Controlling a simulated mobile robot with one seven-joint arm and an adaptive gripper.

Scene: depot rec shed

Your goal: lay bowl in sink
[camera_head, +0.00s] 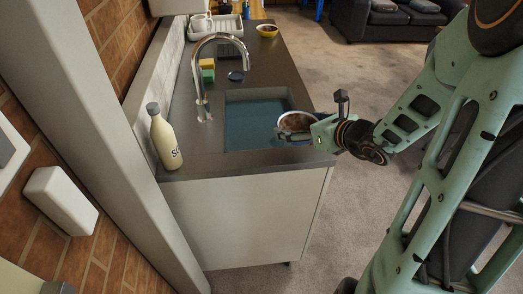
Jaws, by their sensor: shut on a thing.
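The sink (250,122) is a rectangular teal-blue basin set into the dark counter. A bowl (297,118) with a pale rim and a reddish-brown inside is at the sink's right edge. My gripper (290,134) is shut on the bowl, coming in from the right over the counter's right edge. Part of the bowl is hidden by my gripper. I cannot tell whether the bowl touches the sink.
A chrome faucet (198,80) arches over the sink's left side. A cream bottle (164,139) stands at the counter's front left. Sponges (207,70), a small dark blue round item (236,76) and a yellow bowl (267,31) are farther back.

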